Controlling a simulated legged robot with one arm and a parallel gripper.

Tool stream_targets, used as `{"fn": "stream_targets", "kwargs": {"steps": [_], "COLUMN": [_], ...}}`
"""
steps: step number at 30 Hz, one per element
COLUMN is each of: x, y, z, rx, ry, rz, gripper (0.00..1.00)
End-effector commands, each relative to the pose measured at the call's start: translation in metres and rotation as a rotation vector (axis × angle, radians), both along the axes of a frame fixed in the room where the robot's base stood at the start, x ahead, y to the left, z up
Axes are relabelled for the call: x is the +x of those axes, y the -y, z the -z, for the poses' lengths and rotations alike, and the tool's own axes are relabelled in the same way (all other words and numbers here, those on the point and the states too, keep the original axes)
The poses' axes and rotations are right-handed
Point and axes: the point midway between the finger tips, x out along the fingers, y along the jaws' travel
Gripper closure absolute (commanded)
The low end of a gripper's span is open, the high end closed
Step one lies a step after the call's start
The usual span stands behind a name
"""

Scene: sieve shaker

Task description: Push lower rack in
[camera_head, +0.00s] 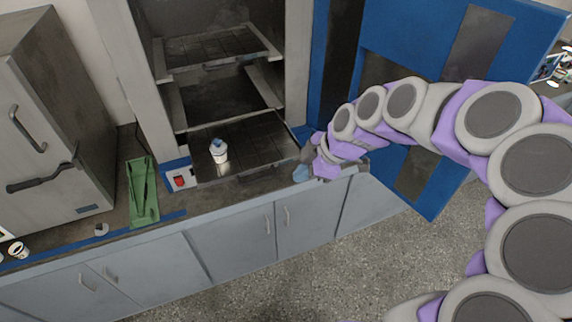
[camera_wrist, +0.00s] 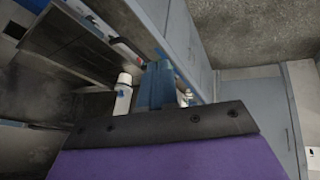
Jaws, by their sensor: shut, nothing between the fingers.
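The lower rack (camera_head: 255,137) is a dark flat shelf low in the open grey cabinet (camera_head: 298,70), and its front part sticks out past the cabinet opening. A small white jar with a blue top (camera_head: 219,151) stands upright on it. My gripper (camera_head: 301,173) is shut and empty, with blue fingertips, by the rack's front right corner. I cannot tell whether it touches the rack. In the wrist view, the shut blue fingers (camera_wrist: 155,86) show in the middle, and a dark flat surface that looks like the rack (camera_wrist: 75,48) is to their left.
The upper rack (camera_head: 215,50) sits inside the cabinet. The blue door (camera_head: 405,50) stands open at right, behind my arm. A red switch (camera_head: 180,181) is left of the lower rack. A green tray (camera_head: 143,192) and a grey oven (camera_head: 50,115) are further left on the counter.

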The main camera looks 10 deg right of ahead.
Motion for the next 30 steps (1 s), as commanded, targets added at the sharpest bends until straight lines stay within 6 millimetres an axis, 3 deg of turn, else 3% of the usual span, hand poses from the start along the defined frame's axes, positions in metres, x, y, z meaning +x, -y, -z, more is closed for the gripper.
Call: {"fn": "stream_targets", "kwargs": {"steps": [4, 11, 16, 28, 30], "x": [0.037, 0.056, 0.063, 0.092, 0.102], "y": [0.025, 0.038, 0.027, -0.010, -0.010], "z": [0.014, 0.025, 0.041, 0.105, 0.104], "rx": [-0.008, -0.028, -0.029, -0.029, -0.031], "ry": [0.136, 0.214, 0.211, 0.209, 0.212], "rz": [-0.089, -0.141, -0.144, -0.144, -0.142], "gripper": [1.00, 1.00, 1.00, 1.00, 1.00]}}
